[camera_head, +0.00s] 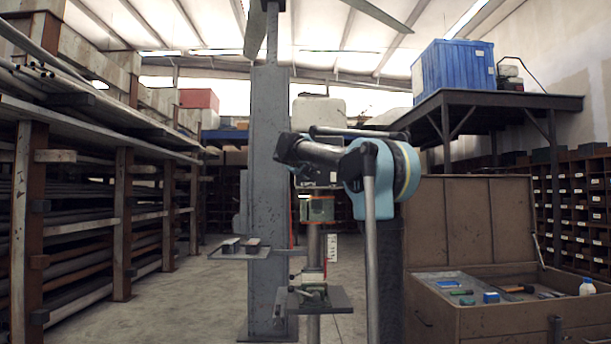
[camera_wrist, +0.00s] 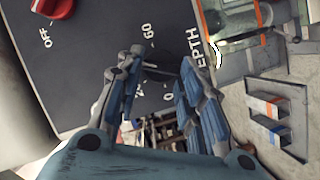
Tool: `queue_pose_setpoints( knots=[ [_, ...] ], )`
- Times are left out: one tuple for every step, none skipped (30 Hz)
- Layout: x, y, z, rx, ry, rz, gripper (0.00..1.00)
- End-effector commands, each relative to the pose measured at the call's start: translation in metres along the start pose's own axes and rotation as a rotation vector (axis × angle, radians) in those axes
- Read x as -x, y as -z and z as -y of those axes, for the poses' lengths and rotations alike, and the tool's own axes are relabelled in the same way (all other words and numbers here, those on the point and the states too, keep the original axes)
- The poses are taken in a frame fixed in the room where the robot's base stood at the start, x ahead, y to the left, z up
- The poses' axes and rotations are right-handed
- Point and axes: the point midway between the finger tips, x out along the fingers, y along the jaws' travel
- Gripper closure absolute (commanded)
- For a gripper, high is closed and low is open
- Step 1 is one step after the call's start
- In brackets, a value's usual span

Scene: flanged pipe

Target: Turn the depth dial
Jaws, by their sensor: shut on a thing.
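In the wrist view a dark control panel (camera_wrist: 92,62) fills the upper left, with white lettering that reads OFF, 60, 0 and DEPTH. The depth dial (camera_wrist: 160,74) is a dark shape between my fingertips, beside the DEPTH label and mostly hidden by the fingers. My gripper (camera_wrist: 160,66) has its blue-padded fingers shut on the dial. A red knob (camera_wrist: 53,7) sits on the panel near OFF, apart from my gripper. In the head view my arm covers the head of the drill press (camera_head: 268,190), and my fingers and the dial cannot be made out.
The drill press carries a small table with a green vise (camera_head: 313,292). A side shelf (camera_head: 240,253) holds small blocks. An open brown tool chest (camera_head: 470,225) stands close at right. Pipe racks (camera_head: 122,215) line the left. The floor (camera_head: 195,290) between is clear.

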Motion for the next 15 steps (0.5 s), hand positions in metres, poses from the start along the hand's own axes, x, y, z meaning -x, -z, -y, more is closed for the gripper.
queue_pose_setpoints(
  knots=[
    [0.0007,0.0004,0.0022,-0.003,0.004,-0.001,0.89],
    [0.0007,0.0004,0.0023,-0.003,0.004,-0.001,0.89],
    [0.0007,0.0004,0.0023,-0.003,0.004,-0.001,0.89],
    [0.0007,0.0004,0.0023,-0.003,0.004,-0.001,0.89],
    [0.0008,0.0004,0.0023,-0.003,0.004,-0.001,0.59],
    [0.0008,0.0004,0.0022,-0.003,0.004,-0.001,0.49],
    [0.0007,0.0004,0.0020,-0.003,0.003,-0.001,0.45],
    [0.0006,0.0003,0.0019,-0.003,0.003,-0.001,0.45],
    [0.0006,0.0002,0.0017,-0.003,0.003,-0.001,0.45],
    [0.0005,0.0002,0.0015,-0.003,0.003,-0.001,0.45],
    [0.0005,0.0002,0.0014,-0.002,0.003,-0.001,0.45],
    [0.0004,0.0001,0.0013,-0.002,0.002,-0.001,0.45],
    [0.0003,0.0001,0.0012,-0.002,0.002,-0.001,0.45],
    [0.0003,0.0001,0.0011,-0.002,0.002,0.000,0.45],
    [0.0003,0.0001,0.0010,-0.002,0.002,0.000,0.45]
  ],
)
